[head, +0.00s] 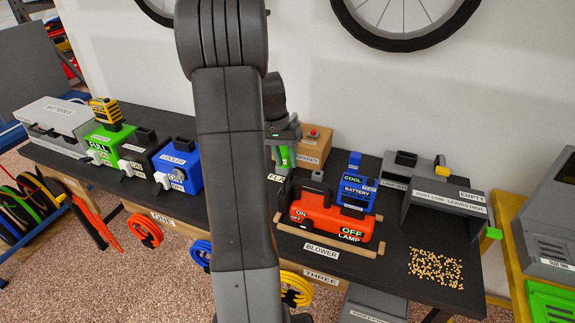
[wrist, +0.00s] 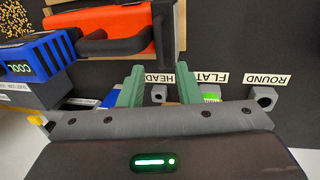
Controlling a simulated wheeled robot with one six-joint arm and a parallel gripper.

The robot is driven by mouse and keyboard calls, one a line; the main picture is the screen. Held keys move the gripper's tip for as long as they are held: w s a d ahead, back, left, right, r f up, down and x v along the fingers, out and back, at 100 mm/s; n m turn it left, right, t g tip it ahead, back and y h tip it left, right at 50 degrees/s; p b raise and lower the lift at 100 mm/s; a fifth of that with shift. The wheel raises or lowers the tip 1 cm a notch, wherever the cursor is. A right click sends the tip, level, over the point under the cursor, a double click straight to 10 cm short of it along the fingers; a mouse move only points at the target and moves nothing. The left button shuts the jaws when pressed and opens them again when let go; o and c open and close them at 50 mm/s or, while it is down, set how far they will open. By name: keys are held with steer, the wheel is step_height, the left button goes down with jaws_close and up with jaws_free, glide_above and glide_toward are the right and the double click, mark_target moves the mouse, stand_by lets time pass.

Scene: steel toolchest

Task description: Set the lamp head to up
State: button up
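An orange-red device (head: 325,219) with a black handle stands on the dark bench, with displays reading ON and OFF and the word LAMP on its front. In the wrist view its orange body (wrist: 112,24) shows at the top. A dark upright piece (wrist: 171,35) stands by its end, just beyond my fingers; I cannot tell for sure that it is the lamp head. My gripper (wrist: 159,88) has two green fingers spread apart with nothing seen held between them. In the head view my gripper (head: 283,157) is behind the device, partly hidden by my arm.
A blue battery (head: 357,188) reading COOL stands behind the device. A wooden rail (head: 330,246) edges its place. Small grey sockets (wrist: 264,97) labelled ROUND, FLAT and HEAD lie near my fingers. A grey dust port box (head: 448,197) and scattered pellets (head: 435,268) are to the right.

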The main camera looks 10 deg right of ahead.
mark_target(287, 190)
steer(key=shift+x, duration=1.55)
steer(key=shift+c, duration=0.2)
jaws_close()
